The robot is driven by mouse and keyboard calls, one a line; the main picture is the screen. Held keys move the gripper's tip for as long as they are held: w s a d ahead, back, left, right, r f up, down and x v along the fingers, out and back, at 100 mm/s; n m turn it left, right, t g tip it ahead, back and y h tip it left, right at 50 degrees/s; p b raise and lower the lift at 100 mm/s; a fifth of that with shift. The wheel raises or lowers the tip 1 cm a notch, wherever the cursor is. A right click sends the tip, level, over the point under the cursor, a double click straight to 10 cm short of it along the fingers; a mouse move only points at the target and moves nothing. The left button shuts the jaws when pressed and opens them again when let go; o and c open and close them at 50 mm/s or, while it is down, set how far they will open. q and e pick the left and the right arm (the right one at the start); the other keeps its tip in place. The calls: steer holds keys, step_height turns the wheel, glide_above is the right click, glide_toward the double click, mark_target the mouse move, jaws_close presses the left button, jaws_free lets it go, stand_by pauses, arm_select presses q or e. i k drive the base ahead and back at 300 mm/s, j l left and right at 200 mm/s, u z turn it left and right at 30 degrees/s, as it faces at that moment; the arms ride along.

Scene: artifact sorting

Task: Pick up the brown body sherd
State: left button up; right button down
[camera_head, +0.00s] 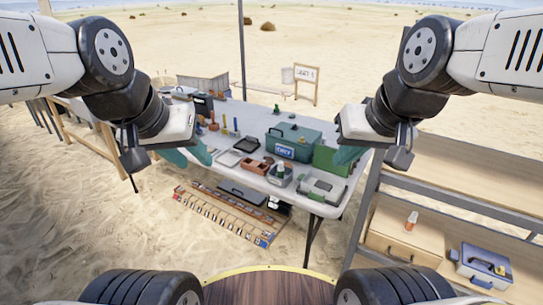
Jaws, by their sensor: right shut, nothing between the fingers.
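I cannot make out the brown body sherd at this size. A small reddish-brown tray (249,166) is on the white table (240,110), but its contents are too small to tell. Neither visibly holds anything.
A dark green case (293,142) stands towards the table's right, with a grey box (322,187) in front. Wooden shelves (450,180) stand at right, with a blue-grey case (482,266). A marked board (225,215) lies on the sand.

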mark_target(267, 161)
steer(key=i+l+u, duration=0.2)
steer(key=i, duration=0.2)
steer(key=i+u, duration=0.25)
steer(key=i+l+u, duration=0.2)
steer(key=i, duration=0.25)
steer(key=l, duration=0.1)
